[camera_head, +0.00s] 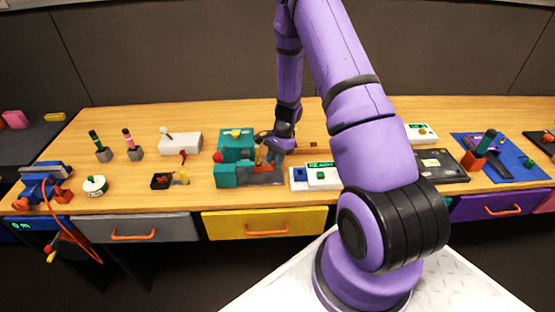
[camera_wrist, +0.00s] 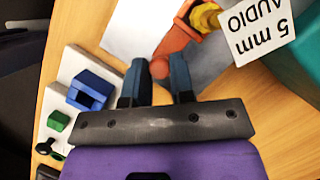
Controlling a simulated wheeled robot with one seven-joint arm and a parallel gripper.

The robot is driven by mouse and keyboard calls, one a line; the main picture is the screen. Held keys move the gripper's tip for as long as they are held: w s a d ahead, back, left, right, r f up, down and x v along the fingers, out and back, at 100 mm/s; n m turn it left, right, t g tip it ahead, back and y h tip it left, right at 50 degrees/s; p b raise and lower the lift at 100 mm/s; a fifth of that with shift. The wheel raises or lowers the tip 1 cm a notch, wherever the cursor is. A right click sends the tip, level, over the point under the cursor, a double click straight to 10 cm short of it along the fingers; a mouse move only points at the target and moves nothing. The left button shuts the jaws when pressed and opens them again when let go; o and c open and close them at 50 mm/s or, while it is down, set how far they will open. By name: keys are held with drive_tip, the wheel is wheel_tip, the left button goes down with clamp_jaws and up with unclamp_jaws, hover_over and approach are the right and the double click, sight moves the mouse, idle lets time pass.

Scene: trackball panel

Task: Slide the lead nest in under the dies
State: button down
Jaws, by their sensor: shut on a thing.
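The lead nest appears to be the orange piece (camera_head: 263,168) on a grey plate (camera_head: 268,179), beside the teal press (camera_head: 233,175). In the wrist view my gripper (camera_wrist: 159,72) is shut on the round orange knob of the nest (camera_wrist: 176,40), between two dark fingers. A gold hex part sits at the nest's far end, next to a white tag reading "5 mm AUDIO" (camera_wrist: 262,28). A corner of the teal press (camera_wrist: 300,55) shows at the right. In the head view my gripper (camera_head: 265,158) partly covers the nest. I cannot make out the dies.
A white panel (camera_head: 318,184) with a blue block and green display stands right of the plate; it also shows in the wrist view (camera_wrist: 60,105). A black tray (camera_head: 162,181) lies left of the press. A white box (camera_head: 180,144) stands behind it.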

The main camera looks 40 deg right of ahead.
drive_tip(key=c, duration=1.3)
unclamp_jaws()
drive_tip(key=shift+o, duration=0.2)
drive_tip(key=v, duration=1.1)
drive_tip(key=shift+w, duration=0.1)
drive_tip(key=shift+o, duration=0.8)
drive_tip(key=shift+f, duration=0.1)
drive_tip(key=shift+o, duration=0.6)
drive_tip(key=a+f+m, duration=0.1)
drive_tip(key=f, duration=0.2)
drive_tip(key=a+f+m+t, duration=0.1)
drive_tip(key=f+m, duration=0.1)
drive_tip(key=f, duration=0.1)
drive_tip(key=s+a+f+m, duration=0.1)
drive_tip(key=a+f, duration=0.1)
drive_tip(key=f, duration=0.2)
drive_tip(key=shift+m+t, duration=0.3)
drive_tip(key=shift+t, duration=0.1)
